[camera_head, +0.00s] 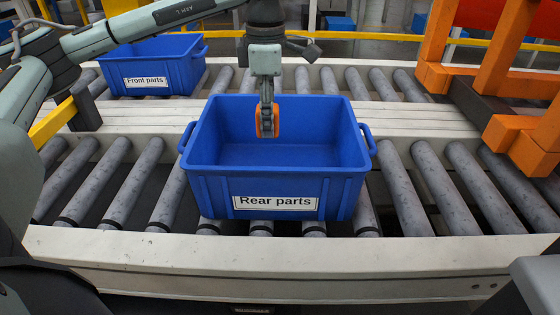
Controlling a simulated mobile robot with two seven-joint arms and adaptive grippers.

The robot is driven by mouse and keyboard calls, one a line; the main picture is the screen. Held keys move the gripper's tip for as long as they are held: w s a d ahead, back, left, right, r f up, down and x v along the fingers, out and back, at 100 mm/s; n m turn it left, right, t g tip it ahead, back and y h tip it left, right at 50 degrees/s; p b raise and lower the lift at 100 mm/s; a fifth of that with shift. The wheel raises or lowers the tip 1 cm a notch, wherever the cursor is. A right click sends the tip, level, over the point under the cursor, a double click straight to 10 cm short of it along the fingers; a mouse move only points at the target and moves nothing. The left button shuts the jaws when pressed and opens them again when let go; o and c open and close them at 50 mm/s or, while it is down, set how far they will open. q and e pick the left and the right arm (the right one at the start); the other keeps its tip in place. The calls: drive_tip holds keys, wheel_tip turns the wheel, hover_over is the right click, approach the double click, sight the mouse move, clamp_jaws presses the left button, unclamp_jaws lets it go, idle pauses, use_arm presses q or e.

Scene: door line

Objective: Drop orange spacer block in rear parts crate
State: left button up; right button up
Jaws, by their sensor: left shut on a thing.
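The rear parts crate (275,190) is an open blue box labelled "Rear parts" on the near roller conveyor. My left gripper (267,130) points down over the crate's opening, near its middle. It is shut on the orange spacer block (259,122), of which only parts show around the fingers. The block appears to be at about the height of the crate's rim or below it; the exact height is hard to tell. The visible crate floor looks empty. My right gripper is not in view.
A blue front parts crate (150,70) stands on the far conveyor at the upper left. A pale rail (400,118) divides the two roller lines. Orange framework (500,70) stands at the right. The near rollers (440,190) right of the rear crate are clear.

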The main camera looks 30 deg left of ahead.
use_arm(q)
drive_tip(key=shift+f, duration=0.15)
drive_tip(key=o, duration=1.3)
drive_tip(key=shift+c, duration=0.2)
wheel_tip(320, 180, up, 12)
drive_tip(key=shift+r, duration=0.1)
